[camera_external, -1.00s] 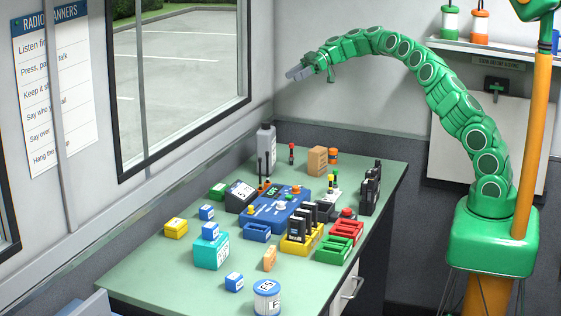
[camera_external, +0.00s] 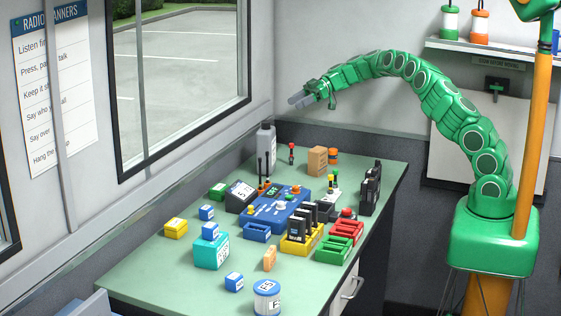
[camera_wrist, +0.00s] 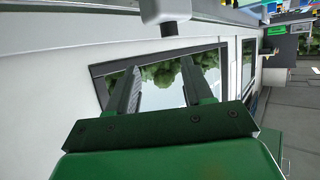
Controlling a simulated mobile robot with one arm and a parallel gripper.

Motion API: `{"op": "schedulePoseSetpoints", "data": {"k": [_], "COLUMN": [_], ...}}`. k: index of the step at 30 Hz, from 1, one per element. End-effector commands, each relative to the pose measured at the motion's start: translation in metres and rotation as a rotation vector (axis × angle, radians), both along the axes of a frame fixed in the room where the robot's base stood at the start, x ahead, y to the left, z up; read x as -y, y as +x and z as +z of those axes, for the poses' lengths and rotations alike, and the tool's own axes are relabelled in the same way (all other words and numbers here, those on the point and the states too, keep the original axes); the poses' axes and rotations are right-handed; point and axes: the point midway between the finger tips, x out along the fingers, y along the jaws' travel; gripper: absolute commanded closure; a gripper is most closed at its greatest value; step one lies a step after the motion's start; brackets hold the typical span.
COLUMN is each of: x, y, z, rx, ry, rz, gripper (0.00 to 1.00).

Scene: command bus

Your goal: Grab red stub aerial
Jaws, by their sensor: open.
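A small upright stub with a red top (camera_external: 291,150) stands near the back of the green table, beside the grey bottle; it looks like the red stub aerial. Another cluster of short stubs with green, yellow and red parts (camera_external: 333,185) stands further right, on a white base; at this size I cannot tell which red piece is which. My gripper (camera_external: 301,99) is in the air above the back of the table, above the red-topped stub and apart from it. Its two fingers are spread and empty in the wrist view (camera_wrist: 155,85), which shows the window, not the stub.
The green table (camera_external: 150,270) holds a blue radio set (camera_external: 275,211), a grey bottle (camera_external: 266,148), a brown box (camera_external: 317,161), a yellow rack (camera_external: 299,246) of black handsets and red and green trays. The window wall is close behind. Bare table lies front left.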

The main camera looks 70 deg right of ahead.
Motion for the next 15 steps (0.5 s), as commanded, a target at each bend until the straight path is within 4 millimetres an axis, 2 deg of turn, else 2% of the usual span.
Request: {"op": "schedulePoseSetpoints", "data": {"k": [15], "x": [0.000], "y": [-0.001], "z": [-0.135], "rx": [-0.003], "ry": [0.001], "rz": [-0.001], "gripper": [0.49]}}
